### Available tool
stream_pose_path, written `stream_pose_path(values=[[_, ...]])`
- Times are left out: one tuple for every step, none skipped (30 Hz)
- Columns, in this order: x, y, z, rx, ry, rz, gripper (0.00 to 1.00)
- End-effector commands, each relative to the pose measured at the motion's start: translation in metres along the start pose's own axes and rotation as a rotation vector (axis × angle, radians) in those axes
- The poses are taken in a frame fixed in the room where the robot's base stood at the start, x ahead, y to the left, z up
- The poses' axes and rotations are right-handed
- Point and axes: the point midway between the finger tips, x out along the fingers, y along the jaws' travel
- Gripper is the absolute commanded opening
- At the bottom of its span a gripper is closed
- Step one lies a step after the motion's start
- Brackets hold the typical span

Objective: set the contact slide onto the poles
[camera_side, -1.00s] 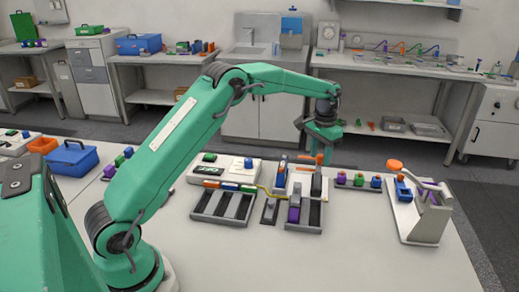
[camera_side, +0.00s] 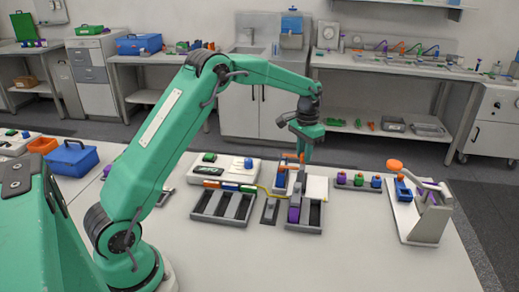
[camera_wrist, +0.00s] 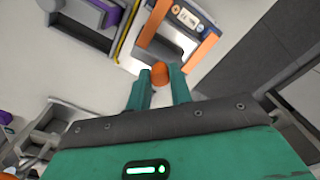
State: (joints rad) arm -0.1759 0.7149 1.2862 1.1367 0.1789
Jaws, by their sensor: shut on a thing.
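My gripper (camera_side: 302,152) is shut on a small orange piece, which I take to be the grip of the contact slide (camera_wrist: 160,73). In the wrist view the orange grip shows between the two fingertips of my gripper (camera_wrist: 159,84). In the side view my gripper points down over the cycler station (camera_side: 316,188). The rest of the slide is hard to make out. A blue upright block (camera_side: 281,177) stands at the station's left. I cannot pick out the poles or tell whether the slide touches them.
A dark tray (camera_side: 223,207) lies left of the station. A purple block (camera_side: 294,214) sits in the front tray. Small coloured pieces (camera_side: 359,181) stand to the right, before a white stand with an orange knob (camera_side: 394,164).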

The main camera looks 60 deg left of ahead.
Motion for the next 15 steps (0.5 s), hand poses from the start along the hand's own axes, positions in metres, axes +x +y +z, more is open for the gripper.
stream_pose_path(values=[[-0.0011, -0.0037, 0.0027, -0.005, -0.004, 0.001, 0.0], [-0.0011, -0.004, 0.003, -0.005, -0.004, 0.001, 0.0], [-0.0011, -0.0043, 0.0032, -0.005, -0.005, 0.001, 0.0], [-0.0011, -0.0045, 0.0034, -0.005, -0.005, 0.001, 0.0], [-0.0011, -0.0047, 0.0035, -0.006, -0.006, 0.001, 0.0], [-0.0011, -0.005, 0.0038, -0.007, -0.007, 0.001, 0.0], [-0.0011, -0.0052, 0.0039, -0.007, -0.007, 0.001, 0.0], [-0.0011, -0.0054, 0.0041, -0.008, -0.008, 0.001, 0.0], [-0.0011, -0.0056, 0.0043, -0.008, -0.008, 0.002, 0.23], [-0.0012, -0.0055, 0.0044, -0.008, -0.009, 0.002, 0.29], [-0.0012, -0.0055, 0.0043, -0.008, -0.009, 0.002, 0.35], [-0.0011, -0.0052, 0.0041, -0.007, -0.008, 0.001, 0.43], [-0.001, -0.0049, 0.0039, -0.007, -0.008, 0.001, 0.43], [-0.0009, -0.0046, 0.0037, -0.006, -0.007, 0.001, 0.43], [-0.0008, -0.0043, 0.0035, -0.006, -0.007, 0.001, 0.43]])
